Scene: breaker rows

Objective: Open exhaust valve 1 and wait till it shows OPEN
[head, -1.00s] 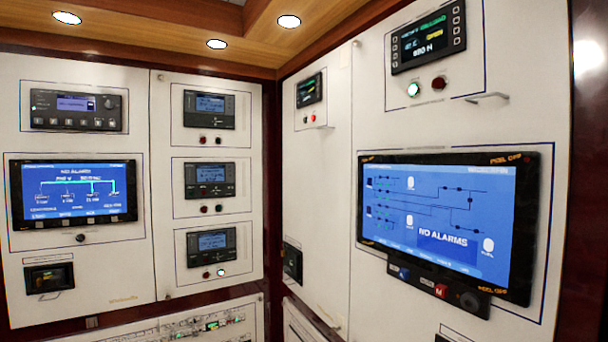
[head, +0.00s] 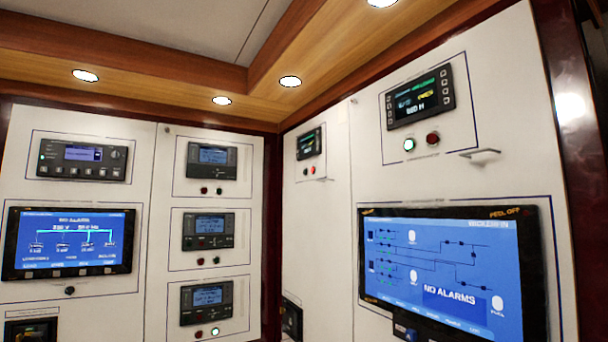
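No label reading exhaust valve 1 can be made out. On the right wall, a small dark display (head: 418,97) shows green and yellow text lines too small to read surely. Neither of my grippers is in view.
A large blue screen (head: 440,265) on the right wall reads NO ALARMS. Another blue screen (head: 70,243) is on the left wall, beside several small controllers (head: 208,230). A small handle (head: 480,153) sticks out of the right panel.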

